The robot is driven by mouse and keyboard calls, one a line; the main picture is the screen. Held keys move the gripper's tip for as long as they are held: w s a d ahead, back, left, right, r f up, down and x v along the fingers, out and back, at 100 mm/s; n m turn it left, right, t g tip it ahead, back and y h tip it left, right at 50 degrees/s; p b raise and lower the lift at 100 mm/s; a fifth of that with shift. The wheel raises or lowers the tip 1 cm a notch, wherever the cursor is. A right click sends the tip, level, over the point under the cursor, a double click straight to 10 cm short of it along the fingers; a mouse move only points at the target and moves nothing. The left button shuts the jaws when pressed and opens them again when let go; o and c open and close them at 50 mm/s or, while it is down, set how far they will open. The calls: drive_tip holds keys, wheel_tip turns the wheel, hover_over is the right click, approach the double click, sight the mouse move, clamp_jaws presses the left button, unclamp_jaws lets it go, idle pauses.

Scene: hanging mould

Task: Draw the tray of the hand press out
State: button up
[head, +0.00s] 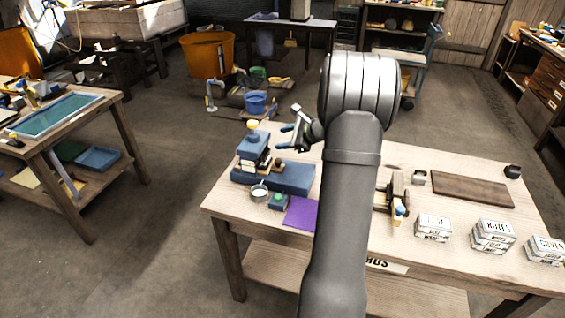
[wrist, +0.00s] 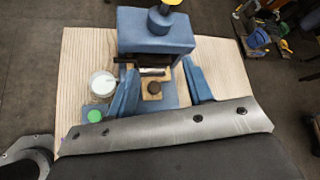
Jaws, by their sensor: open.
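The hand press (head: 253,144) is blue with a yellow knob on top and stands at the table's left end. It also shows in the wrist view (wrist: 155,35). Its wooden tray (wrist: 164,83) shows under the blue head, with a dark round knob (wrist: 153,87) at its near end. How far the tray sits inside is hard to tell. My gripper (head: 288,134) is open and empty, above and to the right of the press. In the wrist view its two blue fingers (wrist: 162,72) appear on either side of the knob, apart from it.
Beyond my arm are a wooden tool (head: 398,200), a dark board (head: 472,190) and several labelled boxes (head: 433,228).

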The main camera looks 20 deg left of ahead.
sight(280, 161)
drive_tip(key=s+d+f+m+t+y, duration=0.1)
drive_tip(key=s+d+f+m, duration=0.2)
drive_tip(key=d, duration=0.4)
drive_tip(key=s+d+f+m+t, duration=0.1)
drive_tip(key=d+f+m, duration=0.2)
drive_tip(key=d+m, duration=0.25)
drive_tip(key=shift+n, duration=0.35)
drive_tip(key=x, duration=1.6)
drive_tip(key=shift+w+a, duration=0.15)
drive_tip(key=shift+a, duration=0.2)
